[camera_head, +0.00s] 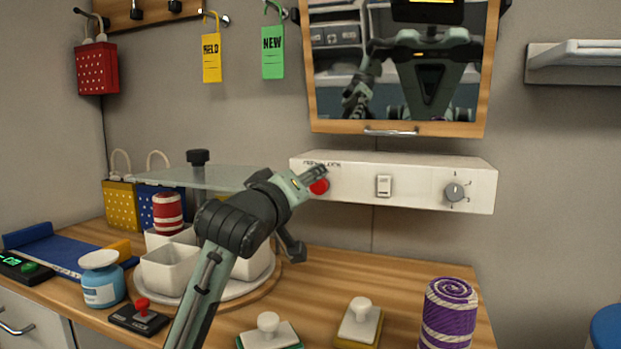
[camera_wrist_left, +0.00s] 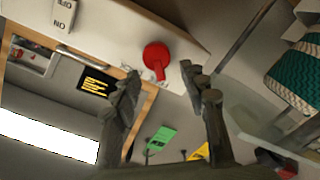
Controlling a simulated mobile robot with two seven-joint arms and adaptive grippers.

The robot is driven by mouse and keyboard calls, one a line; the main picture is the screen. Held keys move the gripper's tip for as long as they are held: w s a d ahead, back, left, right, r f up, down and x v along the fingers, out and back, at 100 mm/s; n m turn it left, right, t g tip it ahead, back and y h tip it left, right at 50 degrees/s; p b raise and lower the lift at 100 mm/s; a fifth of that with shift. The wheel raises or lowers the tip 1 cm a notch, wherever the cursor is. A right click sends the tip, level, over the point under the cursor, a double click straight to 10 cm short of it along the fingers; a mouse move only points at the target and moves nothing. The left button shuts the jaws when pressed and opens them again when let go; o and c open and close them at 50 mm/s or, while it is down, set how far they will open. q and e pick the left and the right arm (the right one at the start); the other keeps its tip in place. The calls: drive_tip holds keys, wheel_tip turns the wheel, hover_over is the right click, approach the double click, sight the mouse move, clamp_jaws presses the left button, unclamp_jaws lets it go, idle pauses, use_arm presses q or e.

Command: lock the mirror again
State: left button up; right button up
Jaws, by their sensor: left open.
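The wood-framed mirror (camera_head: 398,128) hangs on the wall with a small metal handle at its bottom edge. Below it is a white control box (camera_head: 420,190) with a red knob (camera_head: 319,187) at its left end, a rocker switch (camera_head: 384,186) and a grey dial (camera_head: 455,191). My left gripper (camera_head: 312,178) is at the red knob and partly covers it and the box's lettering. In the left wrist view the red knob (camera_wrist_left: 156,56) with its tab lies beyond the open fingers (camera_wrist_left: 165,90). I cannot tell whether they touch it. My right gripper is not in view.
A glass shelf (camera_head: 190,178) and white cups (camera_head: 168,268) on a round tray are close to my left arm. The counter holds a blue jar (camera_head: 102,280) and a purple striped roll (camera_head: 448,310). Yellow (camera_head: 211,58) and green (camera_head: 272,52) tags hang above.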

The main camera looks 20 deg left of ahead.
sight(328, 178)
use_arm(q)
drive_tip(key=shift+w, duration=1.05)
clamp_jaws()
drive_tip(key=m, duration=0.4)
drive_tip(key=d+m, duration=0.1)
drive_tip(key=m, duration=0.3)
drive_tip(key=d+m, duration=0.1)
drive_tip(key=m, duration=0.3)
drive_tip(key=shift+m, duration=0.4)
drive_tip(key=shift+d+f+m, duration=0.1)
drive_tip(key=shift+d+m, duration=0.15)
drive_tip(key=shift+m, duration=1.25)
